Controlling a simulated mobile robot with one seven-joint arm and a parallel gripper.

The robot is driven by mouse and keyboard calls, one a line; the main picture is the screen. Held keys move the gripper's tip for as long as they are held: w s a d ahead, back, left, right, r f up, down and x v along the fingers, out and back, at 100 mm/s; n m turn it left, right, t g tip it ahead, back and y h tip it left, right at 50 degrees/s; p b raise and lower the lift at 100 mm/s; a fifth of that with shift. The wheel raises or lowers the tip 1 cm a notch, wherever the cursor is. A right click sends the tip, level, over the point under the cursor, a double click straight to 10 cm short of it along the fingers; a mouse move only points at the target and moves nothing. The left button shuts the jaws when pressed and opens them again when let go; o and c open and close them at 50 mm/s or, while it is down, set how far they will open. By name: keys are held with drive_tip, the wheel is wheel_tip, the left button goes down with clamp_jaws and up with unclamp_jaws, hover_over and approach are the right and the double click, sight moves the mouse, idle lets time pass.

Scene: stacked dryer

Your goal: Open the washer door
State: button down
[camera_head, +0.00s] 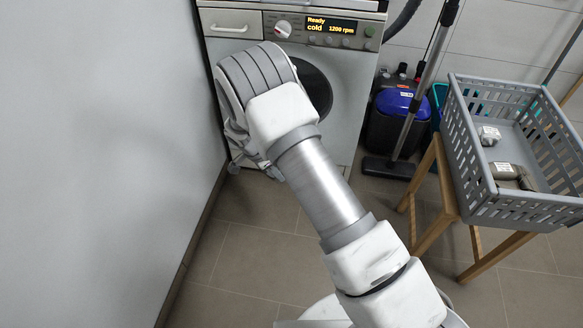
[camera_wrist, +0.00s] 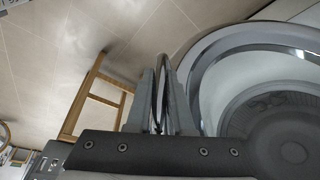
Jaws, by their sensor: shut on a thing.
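The washer (camera_head: 350,70) stands at the back with its display lit. Its round dark porthole (camera_head: 318,88) is partly hidden by my arm in the head view. In the wrist view, the pale rim and dark round inside of the washer opening (camera_wrist: 290,140) show at right. My gripper (camera_wrist: 165,80) points forward there, its fingers shut on a thin, dark-edged piece seen edge-on, which looks like the rim of the washer door (camera_wrist: 164,68). The door appears swung out from the opening. In the head view, my arm hides the fingers and most of the door.
A grey wall (camera_head: 100,140) runs close along the left. A grey basket (camera_head: 510,205) on a wooden stand (camera_head: 440,180) is at the right. A blue and black vacuum (camera_head: 395,110) stands beside the washer. Tiled floor (camera_head: 250,255) is clear in front.

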drive_tip(key=shift+s+a+m, duration=0.15)
drive_tip(key=shift+s+a, duration=0.15)
drive_tip(key=shift+a, duration=0.3)
drive_tip(key=shift+s+a+m, duration=0.15)
drive_tip(key=shift+s+a, duration=0.1)
drive_tip(key=shift+a, duration=0.35)
drive_tip(key=c, duration=0.8)
unclamp_jaws()
drive_tip(key=p+v, duration=0.5)
drive_tip(key=v, duration=1.2)
drive_tip(key=shift+a+r, duration=0.15)
drive_tip(key=shift+a, duration=0.05)
drive_tip(key=shift+w+r, duration=0.1)
drive_tip(key=shift+w, duration=0.05)
